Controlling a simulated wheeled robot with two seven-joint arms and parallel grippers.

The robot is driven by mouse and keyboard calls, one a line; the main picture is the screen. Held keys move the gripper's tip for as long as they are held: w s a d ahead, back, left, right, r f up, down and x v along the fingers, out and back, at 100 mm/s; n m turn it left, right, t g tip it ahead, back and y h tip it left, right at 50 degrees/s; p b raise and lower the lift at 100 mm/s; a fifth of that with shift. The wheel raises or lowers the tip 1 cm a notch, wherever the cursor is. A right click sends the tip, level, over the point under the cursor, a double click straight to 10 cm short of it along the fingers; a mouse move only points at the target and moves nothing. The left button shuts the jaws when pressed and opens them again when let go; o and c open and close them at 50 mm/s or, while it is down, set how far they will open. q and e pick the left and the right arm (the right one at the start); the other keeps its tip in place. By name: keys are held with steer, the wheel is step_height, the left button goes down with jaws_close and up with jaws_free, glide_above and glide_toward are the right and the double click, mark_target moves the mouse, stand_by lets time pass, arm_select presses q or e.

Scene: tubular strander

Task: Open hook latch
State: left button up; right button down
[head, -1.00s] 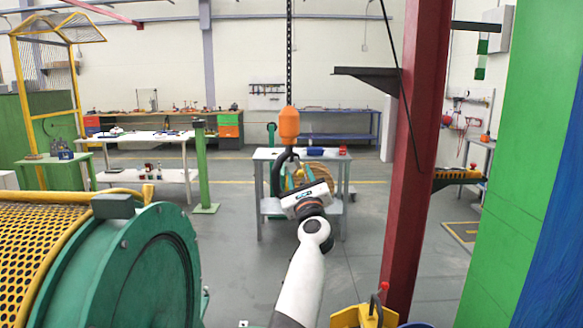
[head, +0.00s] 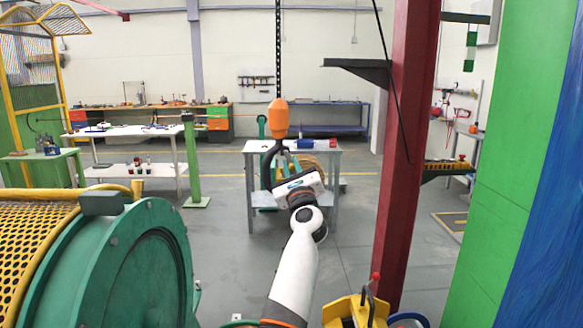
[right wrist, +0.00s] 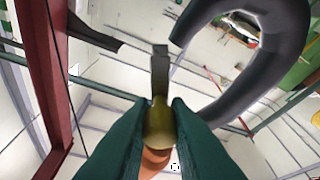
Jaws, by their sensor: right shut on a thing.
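An orange hook block (head: 278,118) hangs on a dark chain in the middle of the head view. Its dark grey curved hook (head: 267,163) hangs below it and shows large in the right wrist view (right wrist: 290,50). My right gripper (head: 281,163) is at the hook. In the right wrist view its green fingers (right wrist: 160,112) are shut on the latch, a dark bar (right wrist: 160,72) with a yellowish, brass-coloured part between the fingertips. The latch's free end appears close to the hook's tip; whether they touch is unclear. My left gripper is not in view.
A grey table (head: 250,190) with a blue bin stands behind the hook. A red column (head: 403,150) rises to the right of my arm. A green drum machine (head: 125,265) fills the lower left. A yellow part (head: 345,312) lies at the bottom right. Open floor lies between.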

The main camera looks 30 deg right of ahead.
steer(key=shift+s+d+r+n+g+y+p, duration=0.25)
steer(key=shift+r+n+g+y+p, duration=0.5)
steer(key=shift+n+p, duration=1.55)
steer(key=shift+s+d+r+n+g+y+p, duration=0.15)
steer(key=shift+d+r+n+y+p, duration=0.25)
steer(key=shift+n+y+p, duration=1.75)
steer(key=shift+s+d+r+n+g+h+p, duration=0.2)
steer(key=shift+r+n+g+p, duration=0.35)
steer(key=shift+n+p, duration=1.9)
steer(key=shift+n+b, duration=0.8)
steer(key=c, duration=1.4)
jaws_free()
steer(key=shift+w, duration=0.1)
steer(key=shift+c, duration=0.2)
steer(key=shift+o, duration=0.4)
steer(key=shift+d+f, duration=0.1)
